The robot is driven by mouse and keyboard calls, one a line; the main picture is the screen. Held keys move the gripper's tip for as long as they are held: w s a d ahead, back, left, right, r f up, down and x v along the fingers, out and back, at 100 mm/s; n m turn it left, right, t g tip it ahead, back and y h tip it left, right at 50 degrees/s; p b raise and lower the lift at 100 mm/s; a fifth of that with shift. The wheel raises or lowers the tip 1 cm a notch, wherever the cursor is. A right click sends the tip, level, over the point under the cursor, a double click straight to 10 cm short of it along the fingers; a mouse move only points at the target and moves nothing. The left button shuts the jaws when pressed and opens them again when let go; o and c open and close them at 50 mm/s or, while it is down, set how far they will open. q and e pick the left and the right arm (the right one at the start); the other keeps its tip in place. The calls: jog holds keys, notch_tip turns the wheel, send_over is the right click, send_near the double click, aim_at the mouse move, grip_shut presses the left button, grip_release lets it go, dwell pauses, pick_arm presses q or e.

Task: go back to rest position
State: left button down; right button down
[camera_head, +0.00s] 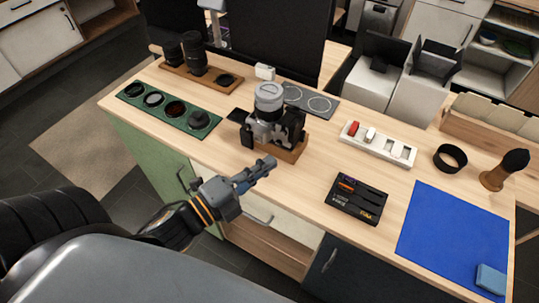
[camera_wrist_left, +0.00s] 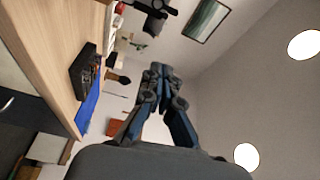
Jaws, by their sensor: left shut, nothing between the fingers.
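My left gripper (camera_head: 262,168) is in front of the table's near edge in the head view, left of the black tool case and just below the camera on its wooden stand. It is shut and empty. In the left wrist view its fingers (camera_wrist_left: 157,72) are together with nothing between them. My right gripper is not in view. The wooden table (camera_head: 310,185) carries a camera with a silver lens (camera_head: 268,115) standing upright on a wooden block. My left gripper looks apart from everything on the table.
A green tray with round filters (camera_head: 165,104) lies at the left. A black tool case (camera_head: 356,199), also in the left wrist view (camera_wrist_left: 84,72), and a blue mat (camera_head: 450,240) lie at the right. A white tray (camera_head: 378,146), black ring (camera_head: 450,158) and brush (camera_head: 504,170) stand behind.

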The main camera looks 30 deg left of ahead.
pick_arm(q)
jog(key=shift+a, duration=0.1)
jog(key=a+f+n+g+y, duration=0.5)
jog(key=f+n+y, duration=0.2)
jog(key=f+n, duration=0.3)
jog(key=s+d+f+n+g, duration=0.4)
jog(key=s+f+n+g, duration=0.3)
jog(key=s+n+g, duration=0.3)
notch_tip(320, 180, down, 26)
jog(key=s+m, duration=0.1)
jog(key=s, duration=0.2)
jog(key=s+a+f+g, duration=0.1)
jog(key=s+a+f, duration=0.2)
jog(key=s+f, duration=1.3)
